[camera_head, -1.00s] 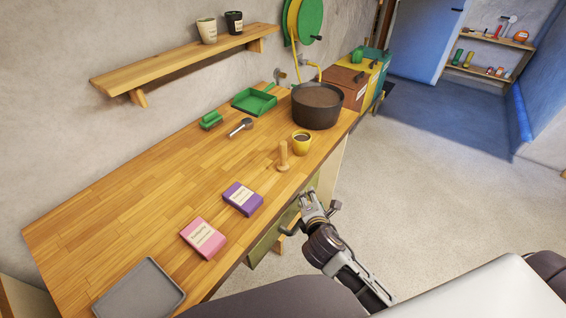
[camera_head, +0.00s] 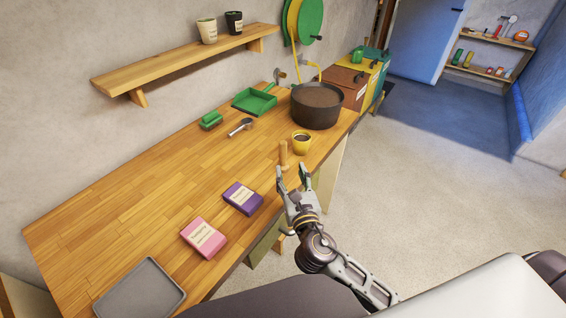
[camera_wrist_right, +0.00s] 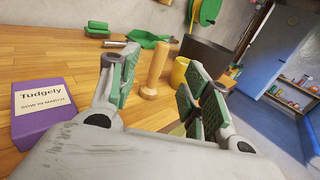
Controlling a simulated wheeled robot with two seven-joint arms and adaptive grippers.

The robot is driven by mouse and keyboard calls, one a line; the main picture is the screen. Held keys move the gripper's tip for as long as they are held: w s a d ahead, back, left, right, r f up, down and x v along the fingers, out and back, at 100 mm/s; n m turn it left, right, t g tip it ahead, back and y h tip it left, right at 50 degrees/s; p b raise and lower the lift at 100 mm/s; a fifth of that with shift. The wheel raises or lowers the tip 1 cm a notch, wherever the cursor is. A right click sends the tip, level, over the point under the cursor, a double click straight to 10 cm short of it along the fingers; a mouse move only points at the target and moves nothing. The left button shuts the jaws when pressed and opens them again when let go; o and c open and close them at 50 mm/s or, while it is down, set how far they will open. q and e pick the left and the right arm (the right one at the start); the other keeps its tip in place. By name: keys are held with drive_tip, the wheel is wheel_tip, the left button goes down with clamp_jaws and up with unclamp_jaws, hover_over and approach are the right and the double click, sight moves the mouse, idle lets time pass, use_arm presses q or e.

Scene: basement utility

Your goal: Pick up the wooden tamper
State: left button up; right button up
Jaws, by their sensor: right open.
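The wooden tamper (camera_head: 283,154) stands upright on the workbench near its front edge, just left of the yellow cup. My right gripper (camera_head: 292,181) is open and empty, just in front of the tamper at the bench's front edge. In the right wrist view the tamper (camera_wrist_right: 155,70) shows between the two green-padded fingers (camera_wrist_right: 157,95), beyond their tips as far as I can tell. The fingers do not grip it. My left gripper is in neither view.
A yellow cup (camera_head: 302,143) and a big dark pot (camera_head: 317,106) stand right of the tamper. Purple (camera_head: 243,198) and pink (camera_head: 204,237) packets lie left of it. A green dustpan (camera_head: 255,101), scoop (camera_head: 240,127) and brush (camera_head: 211,120) lie behind. The bench's left middle is clear.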

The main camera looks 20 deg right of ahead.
idle(0.3)
approach(283, 148)
drive_tip(key=shift+w, duration=1)
drive_tip(key=shift+w+d+r+p, duration=0.1)
drive_tip(key=shift+w+p, duration=0.2)
drive_tip(key=shift+w, duration=0.7)
drive_tip(key=shift+w+d+r+p, duration=0.1)
drive_tip(key=shift+w+p, duration=0.15)
drive_tip(key=shift+w, duration=0.8)
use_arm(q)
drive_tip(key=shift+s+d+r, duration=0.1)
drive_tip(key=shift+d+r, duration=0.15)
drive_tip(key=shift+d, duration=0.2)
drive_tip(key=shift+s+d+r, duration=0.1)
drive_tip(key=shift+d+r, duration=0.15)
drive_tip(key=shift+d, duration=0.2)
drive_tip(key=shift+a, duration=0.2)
